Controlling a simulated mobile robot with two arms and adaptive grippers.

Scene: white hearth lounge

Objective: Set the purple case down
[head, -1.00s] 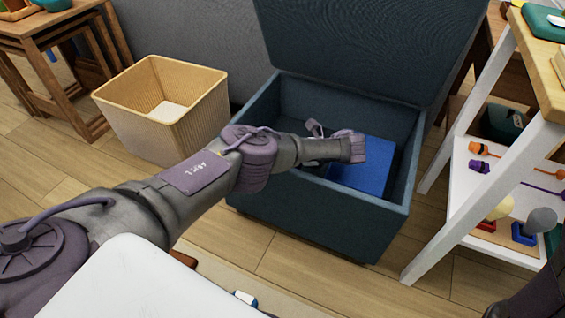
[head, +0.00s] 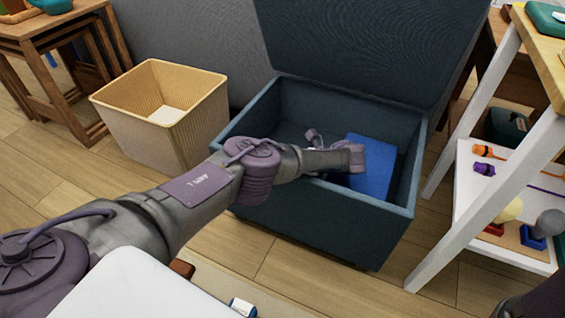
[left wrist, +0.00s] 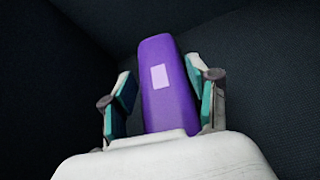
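In the left wrist view the purple case (left wrist: 168,100), with a pale patch on its face, stands between the two teal-padded fingers of my left gripper (left wrist: 162,82). The pads appear to press on its sides. Dark walls surround it. In the head view my left arm reaches over the front of an open dark teal storage chest (head: 300,222), its wrist inside the opening. There the wrist hides the fingers and the case. I cannot tell whether the case touches the chest floor. My right gripper is not in view.
A blue box (head: 372,180) lies in the chest, right beside my wrist. The chest lid (head: 375,45) stands open behind. A tan basket (head: 165,125) stands left. A white-legged shelf (head: 480,180) with toys stands right.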

